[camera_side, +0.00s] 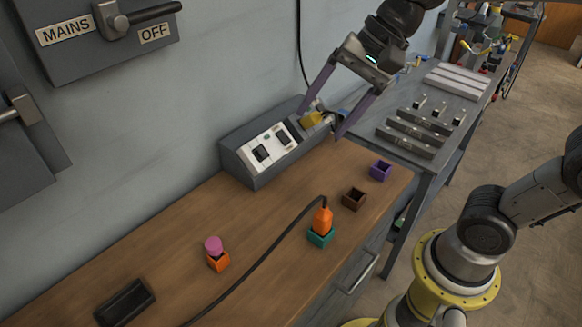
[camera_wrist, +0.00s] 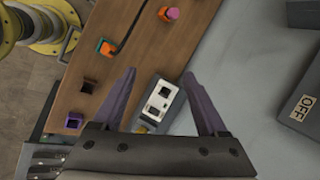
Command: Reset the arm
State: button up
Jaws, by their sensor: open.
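My gripper (camera_side: 320,118) is open and empty, above the far end of the bench by the wall. Its two purple fingers are spread wide over the grey switch box (camera_side: 240,168). In the wrist view my gripper (camera_wrist: 158,92) shows its fingers on either side of the box, which has a white panel (camera_wrist: 160,102) with dark switches. A yellow part (camera_side: 311,119) sits at the far end of the box, close to the fingers. I cannot tell whether the fingers touch anything.
An orange plug on a black cable (camera_side: 322,219) stands in a teal socket (camera_side: 320,238). A pink knob (camera_side: 213,245) sits in an orange holder (camera_side: 218,262). Brown (camera_side: 354,199) and purple (camera_side: 380,170) holders look empty. A black block (camera_side: 125,303) lies near left. A grey table (camera_side: 440,110) stands beyond.

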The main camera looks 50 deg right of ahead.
jog(key=s+d+f+n+t+h, duration=0.1)
jog(key=s+d+f+n+h, duration=0.3)
jog(key=s+d+n, duration=0.4)
jog(key=s+f+n, duration=0.1)
jog(key=s+n, duration=0.3)
jog(key=shift+d+f, duration=0.2)
jog(key=shift+d, duration=0.15)
jog(key=shift+c, duration=0.3)
